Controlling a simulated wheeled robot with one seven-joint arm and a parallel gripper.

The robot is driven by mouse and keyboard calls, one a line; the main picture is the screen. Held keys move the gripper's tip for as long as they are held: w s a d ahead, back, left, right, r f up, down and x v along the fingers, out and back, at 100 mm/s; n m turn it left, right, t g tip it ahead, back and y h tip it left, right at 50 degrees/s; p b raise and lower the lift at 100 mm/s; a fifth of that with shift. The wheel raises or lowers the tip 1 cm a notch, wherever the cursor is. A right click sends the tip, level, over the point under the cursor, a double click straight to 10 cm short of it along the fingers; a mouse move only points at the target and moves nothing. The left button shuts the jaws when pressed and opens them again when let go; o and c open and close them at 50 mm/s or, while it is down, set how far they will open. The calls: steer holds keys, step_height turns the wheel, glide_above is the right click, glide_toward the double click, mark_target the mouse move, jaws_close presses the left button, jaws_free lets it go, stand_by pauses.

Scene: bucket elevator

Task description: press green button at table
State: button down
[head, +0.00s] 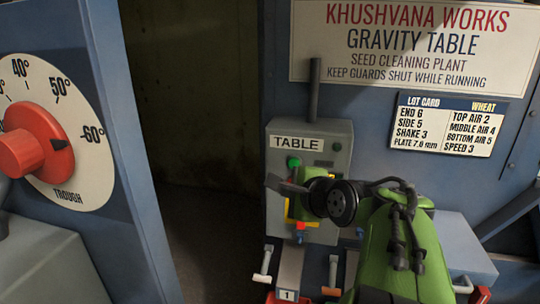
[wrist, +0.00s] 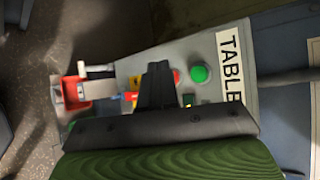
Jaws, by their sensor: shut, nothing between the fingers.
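The grey control box (head: 340,165) carries a white TABLE label (head: 297,142), which also shows sideways in the wrist view (wrist: 229,65). The round green button (head: 293,161) sits just below the label's left part. In the wrist view the green button (wrist: 200,74) is bright and uncovered. My gripper (head: 276,184) is shut and empty, in front of the box, below the green button in the head view. In the wrist view my gripper (wrist: 158,68) lies left of the green button, its tip beside a partly hidden red button (wrist: 177,77). I cannot tell whether it touches the box.
A dark upright bar (head: 314,90) rises behind the box. Levers with pale handles (head: 263,265) stand below. A red trough dial knob (head: 35,140) is on the left panel. A dark gap (head: 200,130) lies between the panels.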

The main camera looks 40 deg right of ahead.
mark_target(294, 164)
steer(key=w+d+p, duration=0.2)
steer(key=w+d, duration=0.3)
steer(key=d, duration=0.1)
steer(key=shift+d+p, duration=0.3)
steer(key=shift+s, duration=0.1)
stand_by(0.5)
stand_by(1.5)
steer(key=shift+w+d+p, duration=0.3)
steer(key=shift+d+p, duration=0.05)
steer(key=shift+w+d+p, duration=0.25)
steer(key=shift+d+p, duration=0.1)
stand_by(0.9)
steer(key=shift+s+a+b, duration=0.35)
steer(key=shift+s+a, duration=0.2)
steer(key=shift+a, duration=0.15)
